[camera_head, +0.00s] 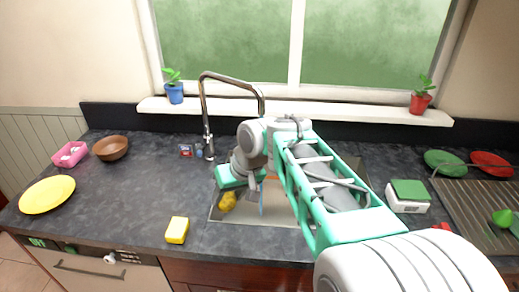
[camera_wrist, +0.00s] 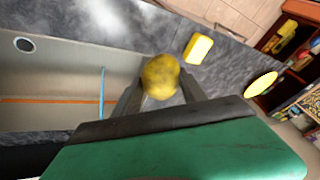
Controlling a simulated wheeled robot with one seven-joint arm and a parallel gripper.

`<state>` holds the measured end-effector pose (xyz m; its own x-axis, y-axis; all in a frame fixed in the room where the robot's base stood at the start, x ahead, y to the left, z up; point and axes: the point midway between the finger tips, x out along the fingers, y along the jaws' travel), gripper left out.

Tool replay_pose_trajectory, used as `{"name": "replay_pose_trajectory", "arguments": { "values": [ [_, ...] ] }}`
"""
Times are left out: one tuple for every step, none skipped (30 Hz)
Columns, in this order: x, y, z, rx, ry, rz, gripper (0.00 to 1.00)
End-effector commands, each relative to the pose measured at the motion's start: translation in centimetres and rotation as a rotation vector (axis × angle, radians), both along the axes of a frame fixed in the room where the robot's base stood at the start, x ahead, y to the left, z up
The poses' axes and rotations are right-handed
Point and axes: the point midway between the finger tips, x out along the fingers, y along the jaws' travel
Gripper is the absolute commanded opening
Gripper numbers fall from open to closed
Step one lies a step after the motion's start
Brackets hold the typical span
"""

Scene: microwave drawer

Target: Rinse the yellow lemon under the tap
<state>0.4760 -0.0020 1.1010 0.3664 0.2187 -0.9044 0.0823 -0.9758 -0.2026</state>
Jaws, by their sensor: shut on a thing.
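The yellow lemon (camera_wrist: 160,77) is held between the two fingers of my gripper (camera_wrist: 162,92) in the wrist view, with dark mottled patches on its skin. The tap (camera_head: 203,100) is a tall curved chrome one behind the sink. Its spout end is close to my arm, and part of the sink is hidden by the arm. I cannot see any water running.
A yellow sponge (camera_head: 177,230) lies on the counter left of the sink. A yellow plate (camera_head: 47,194), brown bowl (camera_head: 111,148) and pink box (camera_head: 70,155) stand farther left. A white scale (camera_head: 407,204) is at the right. A blue stick (camera_wrist: 102,92) stands out in the sink.

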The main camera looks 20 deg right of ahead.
Motion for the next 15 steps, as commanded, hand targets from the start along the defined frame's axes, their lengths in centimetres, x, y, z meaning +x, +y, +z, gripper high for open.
{"name": "replay_pose_trajectory", "arguments": {
  "values": [
    [0.21,0.14,-0.01,0.0,0.001,0.001,0.05],
    [0.3,0.19,-0.02,0.0,0.001,0.001,0.05],
    [0.39,0.23,-0.03,0.001,0.001,0.001,0.05],
    [0.43,0.24,-0.03,0.0,0.001,0.0,0.05],
    [0.45,0.24,-0.02,0.0,0.0,0.0,0.05],
    [0.45,0.24,-0.02,0.0,0.0,0.0,0.05],
    [0.45,0.24,-0.02,0.0,0.0,0.0,0.05],
    [0.44,0.24,-0.02,0.0,0.0,0.0,0.05],
    [0.43,0.22,-0.02,0.0,0.0,0.0,0.05],
    [0.4,0.21,-0.01,0.0,0.0,0.0,0.05],
    [0.36,0.19,-0.01,0.0,0.0,0.0,0.05],
    [0.26,0.13,-0.01,0.0,0.0,-0.001,0.05],
    [0.16,0.08,0.0,0.0,0.0,-0.001,0.05],
    [0.06,0.01,0.02,0.0,-0.001,-0.001,0.05],
    [-0.1,-0.08,0.03,0.0,-0.001,-0.001,0.05]
  ]
}}
